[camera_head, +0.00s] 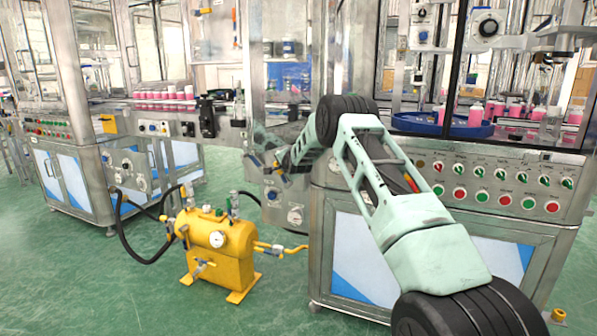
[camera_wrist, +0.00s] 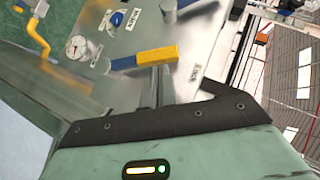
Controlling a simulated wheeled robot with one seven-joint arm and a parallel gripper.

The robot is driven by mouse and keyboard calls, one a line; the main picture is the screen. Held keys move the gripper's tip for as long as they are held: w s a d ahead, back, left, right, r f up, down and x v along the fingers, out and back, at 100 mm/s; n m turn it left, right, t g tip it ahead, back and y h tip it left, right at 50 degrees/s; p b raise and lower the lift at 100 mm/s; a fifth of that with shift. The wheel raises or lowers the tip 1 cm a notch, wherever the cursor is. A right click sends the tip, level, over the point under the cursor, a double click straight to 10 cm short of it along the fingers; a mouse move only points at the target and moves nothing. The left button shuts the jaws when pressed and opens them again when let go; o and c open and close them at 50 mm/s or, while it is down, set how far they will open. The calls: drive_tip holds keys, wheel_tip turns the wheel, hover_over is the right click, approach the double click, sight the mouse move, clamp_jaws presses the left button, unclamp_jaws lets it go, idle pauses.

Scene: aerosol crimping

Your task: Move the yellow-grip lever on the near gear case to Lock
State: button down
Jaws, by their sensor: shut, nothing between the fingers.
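The yellow-grip lever (camera_wrist: 145,57) lies across the metal panel of the near gear case (camera_wrist: 100,75) in the wrist view. Its yellow grip is toward the right and a dark blue part is at its left. Small white label plates (camera_wrist: 195,71) sit around it, too small and turned to read surely. My gripper (camera_wrist: 157,82) is shut and empty, its narrow grey fingers just below the yellow grip; I cannot tell if they touch it. In the head view my gripper (camera_head: 284,167) is in front of the near gear case (camera_head: 272,205), and my arm hides part of it.
The case also carries a gauge (camera_wrist: 76,47) and a blue knob (camera_wrist: 117,18). A yellow tank unit (camera_head: 218,248) stands on the green floor left of the cabinet. A button panel (camera_head: 500,188) is at the right. Open floor (camera_head: 90,270) lies at the left.

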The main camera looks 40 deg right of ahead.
drive_tip(key=v, duration=1.6)
drive_tip(key=shift+s+r, duration=0.2)
drive_tip(key=shift+s, duration=0.05)
drive_tip(key=shift+a, duration=0.1)
